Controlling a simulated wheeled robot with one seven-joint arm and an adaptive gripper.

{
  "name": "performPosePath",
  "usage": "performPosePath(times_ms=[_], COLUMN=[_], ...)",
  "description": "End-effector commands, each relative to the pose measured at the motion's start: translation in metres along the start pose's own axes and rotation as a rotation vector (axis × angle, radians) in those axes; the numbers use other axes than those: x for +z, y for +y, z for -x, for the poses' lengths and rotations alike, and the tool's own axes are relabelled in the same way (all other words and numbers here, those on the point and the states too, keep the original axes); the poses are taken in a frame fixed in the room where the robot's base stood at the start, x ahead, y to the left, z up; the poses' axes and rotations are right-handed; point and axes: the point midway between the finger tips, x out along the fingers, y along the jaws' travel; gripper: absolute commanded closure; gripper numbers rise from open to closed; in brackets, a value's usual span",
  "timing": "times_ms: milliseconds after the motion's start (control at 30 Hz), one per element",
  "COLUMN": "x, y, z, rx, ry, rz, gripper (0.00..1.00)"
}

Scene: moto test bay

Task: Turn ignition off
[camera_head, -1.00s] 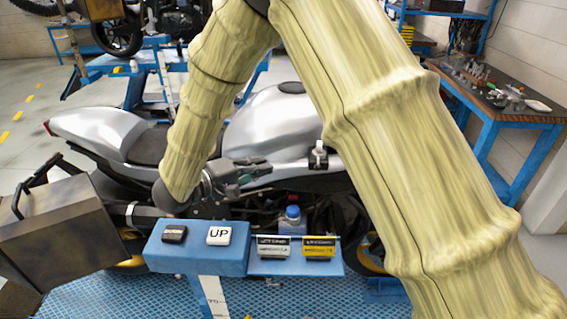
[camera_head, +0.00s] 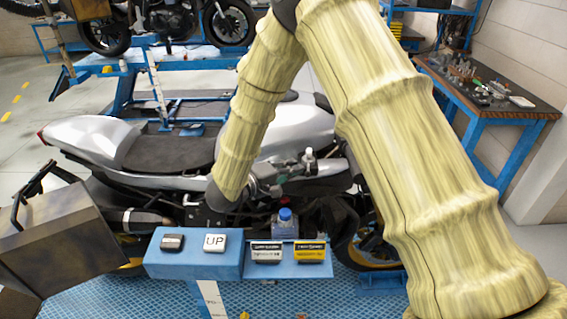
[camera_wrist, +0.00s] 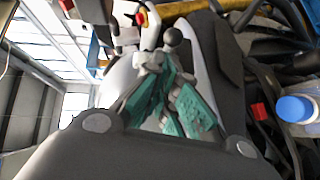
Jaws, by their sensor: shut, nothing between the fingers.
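The silver motorcycle (camera_head: 95,138) stands side-on behind the blue control box in the head view. My gripper (camera_head: 297,168), with teal finger pads, points right along its side, close to a small white-and-black fitting (camera_head: 309,155) below the tank. In the wrist view my gripper (camera_wrist: 168,66) is shut and empty. Just beyond its tips are a dark round knob and a white part with a red-and-yellow piece (camera_wrist: 142,17). I cannot tell whether that piece is the ignition, and no key can be made out. The gripper's contact with the fitting is unclear.
A blue control box (camera_head: 195,265) with an "UP" button stands in front, and a blue shelf with two labelled boxes adjoins it. A blue-capped bottle (camera_head: 284,222) is beside the bike, also in the wrist view (camera_wrist: 300,107). A workbench (camera_head: 480,100) with tools stands at right.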

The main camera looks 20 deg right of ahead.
Motion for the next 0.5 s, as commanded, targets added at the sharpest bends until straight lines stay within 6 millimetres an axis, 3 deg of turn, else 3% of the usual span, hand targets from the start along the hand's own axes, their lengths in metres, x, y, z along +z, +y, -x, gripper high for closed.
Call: performPosePath(times_ms=[500], x=[0.006], y=[0.0015], z=[-0.004], rx=[-0.002], ry=[0.034], rz=[0.005], gripper=[1.0])
